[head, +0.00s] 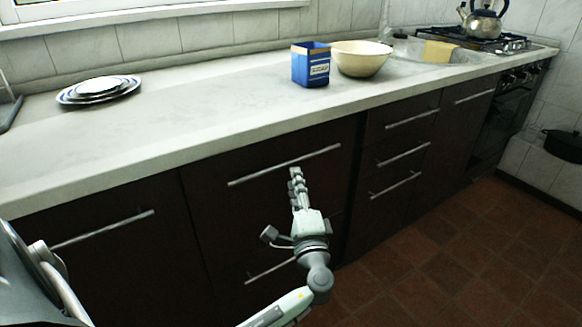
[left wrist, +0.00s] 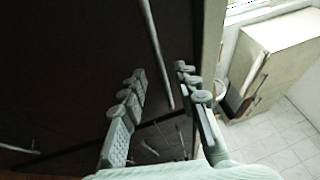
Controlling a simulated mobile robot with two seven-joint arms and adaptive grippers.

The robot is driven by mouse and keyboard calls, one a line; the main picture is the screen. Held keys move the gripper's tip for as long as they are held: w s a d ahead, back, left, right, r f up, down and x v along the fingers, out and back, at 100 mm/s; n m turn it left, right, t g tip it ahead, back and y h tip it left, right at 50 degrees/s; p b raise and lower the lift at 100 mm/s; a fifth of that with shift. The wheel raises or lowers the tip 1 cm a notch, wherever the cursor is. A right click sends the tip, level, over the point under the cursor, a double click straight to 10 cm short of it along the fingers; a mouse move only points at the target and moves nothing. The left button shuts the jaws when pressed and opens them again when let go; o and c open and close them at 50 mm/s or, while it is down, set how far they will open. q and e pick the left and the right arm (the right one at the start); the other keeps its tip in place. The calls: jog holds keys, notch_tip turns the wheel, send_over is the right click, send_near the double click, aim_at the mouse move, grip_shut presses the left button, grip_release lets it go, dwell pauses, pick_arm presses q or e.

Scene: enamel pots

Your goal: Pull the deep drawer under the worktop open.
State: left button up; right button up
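The deep drawer (head: 225,215) has a wide dark brown front under the worktop (head: 200,130), and it looks shut. Its long metal bar handle (head: 250,179) slants across the upper part of the front. My left gripper (head: 296,174) is at the middle of this handle, fingers pointing at the front. In the left wrist view the two fingers of the left gripper (left wrist: 161,75) are apart, and the bar handle (left wrist: 157,45) shows between them in the picture. I cannot tell whether they touch it. My right gripper is in neither view.
A second handle (head: 270,271) sits lower on the same unit. Three smaller drawers (head: 405,155) are to the right, a door handle (head: 105,229) to the left. A blue tin (head: 311,66), cream bowl (head: 361,58) and plates (head: 98,89) stand on top. The tiled floor (head: 440,270) is clear.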

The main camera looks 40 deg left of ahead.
aim_at(290, 164)
pick_arm(q)
jog(key=x, duration=0.4)
jog(key=shift+w+a+r+p, duration=0.1)
jog(key=shift+p, duration=0.2)
jog(key=shift+w+a, duration=0.5)
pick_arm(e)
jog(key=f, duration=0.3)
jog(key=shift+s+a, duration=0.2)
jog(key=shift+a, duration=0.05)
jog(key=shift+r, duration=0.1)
pick_arm(q)
jog(key=c, duration=0.6)
grip_shut()
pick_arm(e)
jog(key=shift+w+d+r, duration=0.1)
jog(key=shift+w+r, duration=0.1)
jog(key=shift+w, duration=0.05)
